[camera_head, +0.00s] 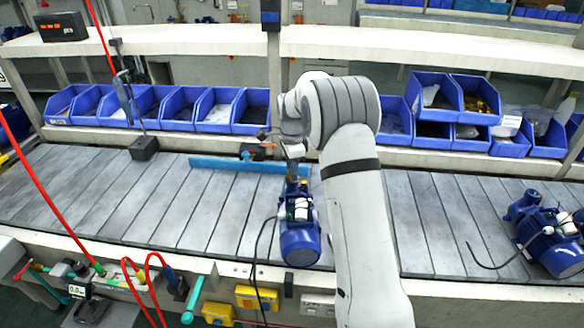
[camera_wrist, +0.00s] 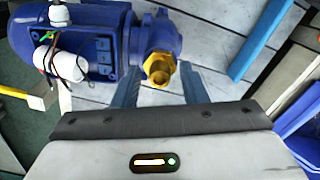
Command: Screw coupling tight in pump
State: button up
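The blue pump (camera_head: 300,240) lies on the slatted conveyor, below the end of my arm. In the wrist view the pump (camera_wrist: 100,38) fills the upper left, with a white part and loose wires on its side. The brass coupling (camera_wrist: 159,66) sits at the pump's port, facing the wrist camera. My gripper (camera_wrist: 160,76) has its two blue-grey fingers apart, one on each side of the coupling, with visible gaps. I cannot tell whether the fingertips reach the coupling's depth. How far the coupling is screwed in cannot be seen. In the head view the coupling is not clearly visible.
A second blue pump (camera_head: 548,238) with a cable lies at the right of the conveyor (camera_head: 120,200). A blue rail (camera_head: 225,164) lies behind my gripper. Blue bins (camera_head: 220,108) line the back shelf. A black cable hangs over the front edge beside the pump.

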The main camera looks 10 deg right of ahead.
jog(key=shift+n, duration=0.5)
jog(key=shift+n, duration=1.8)
jog(key=shift+c, duration=0.6)
grip_shut()
jog(key=shift+m, duration=0.3)
jog(key=m, duration=0.3)
